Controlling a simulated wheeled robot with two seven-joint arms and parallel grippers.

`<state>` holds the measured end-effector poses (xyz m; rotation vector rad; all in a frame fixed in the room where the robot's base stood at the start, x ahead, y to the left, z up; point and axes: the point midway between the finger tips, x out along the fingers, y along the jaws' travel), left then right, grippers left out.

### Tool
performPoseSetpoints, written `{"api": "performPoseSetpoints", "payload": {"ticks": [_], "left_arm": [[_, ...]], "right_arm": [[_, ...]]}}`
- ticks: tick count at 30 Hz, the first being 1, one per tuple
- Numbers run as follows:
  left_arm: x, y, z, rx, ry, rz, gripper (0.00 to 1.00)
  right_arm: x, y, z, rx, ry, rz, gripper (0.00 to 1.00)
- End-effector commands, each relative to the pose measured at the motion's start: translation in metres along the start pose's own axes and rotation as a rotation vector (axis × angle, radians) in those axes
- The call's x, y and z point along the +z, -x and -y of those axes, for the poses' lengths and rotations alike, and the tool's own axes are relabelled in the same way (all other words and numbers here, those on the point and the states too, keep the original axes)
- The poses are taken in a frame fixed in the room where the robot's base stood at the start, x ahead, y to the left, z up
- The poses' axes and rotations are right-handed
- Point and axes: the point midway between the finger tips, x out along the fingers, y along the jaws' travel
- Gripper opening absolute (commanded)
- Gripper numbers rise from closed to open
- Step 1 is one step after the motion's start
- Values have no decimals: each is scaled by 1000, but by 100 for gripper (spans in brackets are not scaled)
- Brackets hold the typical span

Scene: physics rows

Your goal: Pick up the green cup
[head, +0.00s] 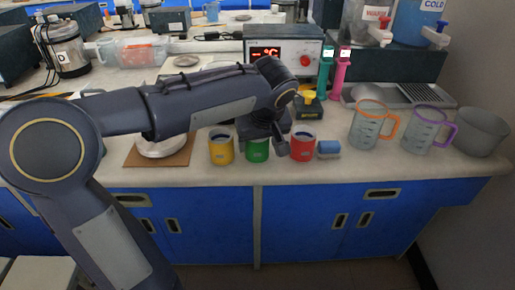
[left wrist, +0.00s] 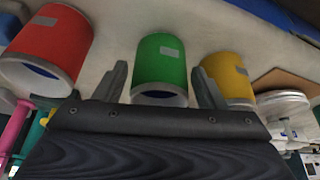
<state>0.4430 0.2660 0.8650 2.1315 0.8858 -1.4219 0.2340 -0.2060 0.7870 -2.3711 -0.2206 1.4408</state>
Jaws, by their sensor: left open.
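The green cup (head: 257,151) stands near the counter's front edge, between the yellow cup (head: 221,148) and the red cup (head: 302,146). My left gripper (head: 264,137) is over the green cup and hides its upper part in the head view. In the left wrist view the green cup (left wrist: 160,62) shows between the two open fingers of my left gripper (left wrist: 163,86). I cannot tell whether either finger touches it. The red cup (left wrist: 48,48) and the yellow cup (left wrist: 230,78) lie outside the fingers there. My right gripper is not in view.
A blue sponge-like block (head: 329,149) lies right of the red cup. Two measuring jugs, one orange-handled (head: 370,125) and one purple-handled (head: 425,130), stand farther right. A heater box with a red display (head: 283,50) stands behind. A brown board (head: 135,157) lies left.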

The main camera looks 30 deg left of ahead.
Motion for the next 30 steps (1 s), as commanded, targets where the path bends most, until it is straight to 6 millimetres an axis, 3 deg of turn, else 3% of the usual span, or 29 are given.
{"api": "performPoseSetpoints", "payload": {"ticks": [1, 4, 11, 20, 30], "left_arm": [[1, -13, 1, -3, 0, 3, 64], [1, -26, 1, -3, -1, 3, 64], [0, -28, 0, 0, -1, 1, 64], [0, -28, 0, 0, -1, 1, 31], [-2, -22, 0, 1, -1, 0, 31]], "right_arm": [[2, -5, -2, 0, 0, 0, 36], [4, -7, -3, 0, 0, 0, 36], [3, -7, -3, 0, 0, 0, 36], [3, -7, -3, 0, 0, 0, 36], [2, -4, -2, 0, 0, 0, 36]]}}
